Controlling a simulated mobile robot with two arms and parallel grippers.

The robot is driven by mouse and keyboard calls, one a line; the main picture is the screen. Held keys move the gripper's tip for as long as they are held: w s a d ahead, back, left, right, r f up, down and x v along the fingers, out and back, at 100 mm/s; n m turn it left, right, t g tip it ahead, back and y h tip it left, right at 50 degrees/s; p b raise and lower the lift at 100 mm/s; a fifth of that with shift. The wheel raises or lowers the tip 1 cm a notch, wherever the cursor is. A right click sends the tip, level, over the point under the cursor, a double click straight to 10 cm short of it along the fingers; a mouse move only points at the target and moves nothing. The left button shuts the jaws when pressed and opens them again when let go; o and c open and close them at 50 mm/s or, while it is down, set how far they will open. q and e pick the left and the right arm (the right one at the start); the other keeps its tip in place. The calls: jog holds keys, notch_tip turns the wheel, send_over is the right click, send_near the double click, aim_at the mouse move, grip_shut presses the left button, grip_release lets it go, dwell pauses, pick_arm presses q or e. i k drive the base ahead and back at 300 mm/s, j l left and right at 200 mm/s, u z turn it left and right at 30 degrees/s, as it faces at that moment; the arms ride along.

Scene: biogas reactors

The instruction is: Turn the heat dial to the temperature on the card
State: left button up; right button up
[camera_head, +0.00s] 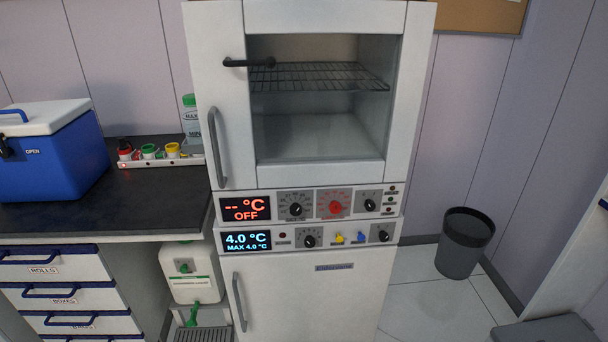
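The white incubator cabinet (225,95) stands in the middle with its glass door shut. Its upper control panel (353,190) has a red display (245,208) reading "-- °C OFF". Right of it are a black dial (295,209), a red dial (335,207) and a smaller black dial (370,205). Their scale markings are too small to read, so I cannot tell for sure which one is the heat dial. No temperature card is readable in this view. Neither of my grippers is in view.
Below, a second panel shows a blue display (246,241) reading "4.0 °C", with more knobs. A dark counter (130,205) on the left carries a blue cooler (60,155) and a strip of coloured caps (160,160). A grey bin (465,243) stands right on open floor.

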aim_at(295, 209)
jog(key=i+j, duration=0.1)
jog(key=j, duration=0.3)
jog(key=i+j, duration=0.1)
jog(key=j, duration=0.65)
jog(key=i+j, duration=0.15)
jog(key=j, duration=0.2)
jog(key=u, duration=0.05)
